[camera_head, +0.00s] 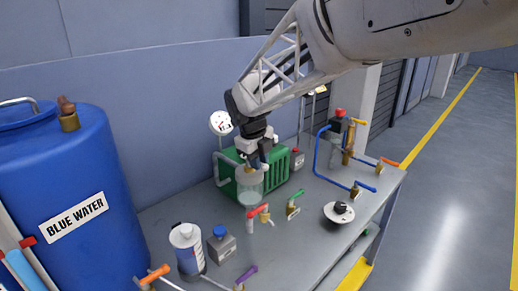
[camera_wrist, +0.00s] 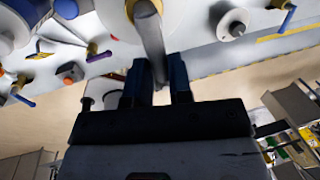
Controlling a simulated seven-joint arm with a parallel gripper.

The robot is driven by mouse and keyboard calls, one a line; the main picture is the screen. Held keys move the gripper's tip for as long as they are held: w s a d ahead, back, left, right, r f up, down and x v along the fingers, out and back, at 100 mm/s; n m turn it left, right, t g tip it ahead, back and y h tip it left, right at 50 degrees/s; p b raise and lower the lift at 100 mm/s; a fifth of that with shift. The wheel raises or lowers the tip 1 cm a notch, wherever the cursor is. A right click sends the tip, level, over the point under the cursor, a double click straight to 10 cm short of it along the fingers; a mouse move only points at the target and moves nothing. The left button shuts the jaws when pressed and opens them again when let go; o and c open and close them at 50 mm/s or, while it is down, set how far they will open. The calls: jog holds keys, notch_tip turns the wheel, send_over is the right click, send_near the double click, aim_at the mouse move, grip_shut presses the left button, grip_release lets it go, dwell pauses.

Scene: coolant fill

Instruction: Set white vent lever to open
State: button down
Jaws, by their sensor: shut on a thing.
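My gripper (camera_head: 258,158) is above the back of the grey bench, at the top of a clear, pale jar (camera_head: 250,183) in front of a green crate. In the wrist view its two dark fingers (camera_wrist: 156,88) are shut on a pale grey bar (camera_wrist: 151,42). The bar runs up between the fingertips. I cannot tell whether this bar is the white vent lever, and I cannot pick that lever out for certain in the head view. The fingers and arm hide part of the contact.
A blue barrel (camera_head: 75,175) stands at left. The green crate (camera_head: 279,166) is behind the jar. On the bench are a red-handled valve (camera_head: 257,211), a green-handled valve (camera_head: 295,202), a purple lever (camera_head: 246,274), a white canister (camera_head: 187,245) and a round white lid (camera_head: 338,212).

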jog(key=c, duration=1)
grip_release()
jog(key=shift+c, duration=0.2)
notch_tip(320, 180, up, 8)
jog(key=s+a, duration=0.1)
jog(key=shift+f, duration=0.15)
jog(key=shift+s, duration=0.15)
jog(key=s+d+f+n, duration=0.1)
jog(key=s+d+n, duration=1.2)
jog(key=s, duration=0.2)
jog(key=s+d+f+n, duration=0.3)
jog(key=s+n, duration=0.4)
jog(key=s, duration=0.1)
jog(key=s+d+f+n+t+y, duration=0.1)
jog(key=s+d+f+n, duration=0.2)
jog(key=s+n, duration=0.4)
jog(key=shift+s+d+f, duration=0.4)
jog(key=shift+s+f, duration=0.25)
jog(key=shift+s, duration=0.25)
